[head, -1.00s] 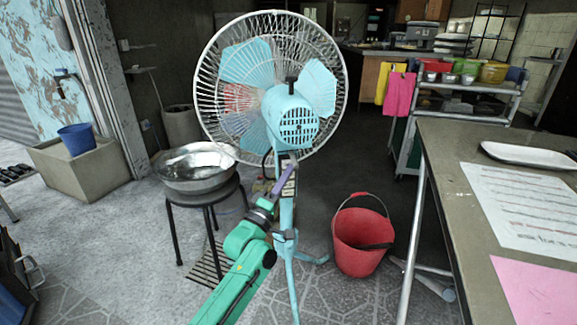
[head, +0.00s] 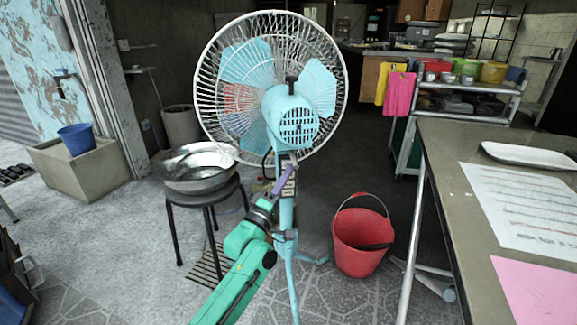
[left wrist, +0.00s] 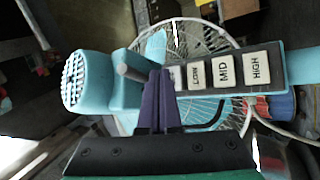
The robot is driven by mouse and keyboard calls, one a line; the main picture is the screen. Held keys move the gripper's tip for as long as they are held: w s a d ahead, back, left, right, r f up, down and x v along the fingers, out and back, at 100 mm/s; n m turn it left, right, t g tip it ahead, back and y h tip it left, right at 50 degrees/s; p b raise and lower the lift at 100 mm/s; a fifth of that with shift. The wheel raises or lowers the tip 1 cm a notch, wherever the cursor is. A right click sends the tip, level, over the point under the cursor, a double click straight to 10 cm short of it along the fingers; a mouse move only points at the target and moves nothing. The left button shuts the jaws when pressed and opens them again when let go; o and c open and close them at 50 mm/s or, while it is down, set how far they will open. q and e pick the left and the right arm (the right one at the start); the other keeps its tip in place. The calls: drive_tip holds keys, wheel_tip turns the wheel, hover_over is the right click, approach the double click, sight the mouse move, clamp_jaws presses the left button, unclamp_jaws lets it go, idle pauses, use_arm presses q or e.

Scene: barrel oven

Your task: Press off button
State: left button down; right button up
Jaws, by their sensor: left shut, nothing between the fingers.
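A light-blue standing fan (head: 290,118) with a white wire cage stands in the middle of the head view. Its dark button panel (left wrist: 277,87) has white keys marked LOW (left wrist: 196,75), MID (left wrist: 225,70) and HIGH (left wrist: 256,67) in the left wrist view. Another pale key (left wrist: 177,79) lies beyond LOW, partly hidden by my fingers, and its label cannot be read. My left gripper (head: 286,174) has its purple fingers shut and empty, with the tips at the panel near that key. They also show in the left wrist view (left wrist: 159,78). Contact cannot be told. My right gripper is not in view.
A metal bowl (head: 196,169) sits on a black stool (head: 206,198) left of the fan. A red bucket (head: 361,240) stands on the floor to the right. A table (head: 447,175) with papers and a white tray fills the right side. A cable loops near the panel.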

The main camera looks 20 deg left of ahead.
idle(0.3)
use_arm(q)
drive_tip(key=shift+w+a, duration=0.2)
drive_tip(key=shift+w, duration=0.15)
drive_tip(key=shift+w+a+b, duration=0.15)
drive_tip(key=shift+w+b, duration=0.2)
drive_tip(key=shift+b, duration=0.25)
idle(0.6)
drive_tip(key=shift+s+d+p, duration=0.35)
drive_tip(key=shift+s+p, duration=0.4)
drive_tip(key=shift+p, duration=0.1)
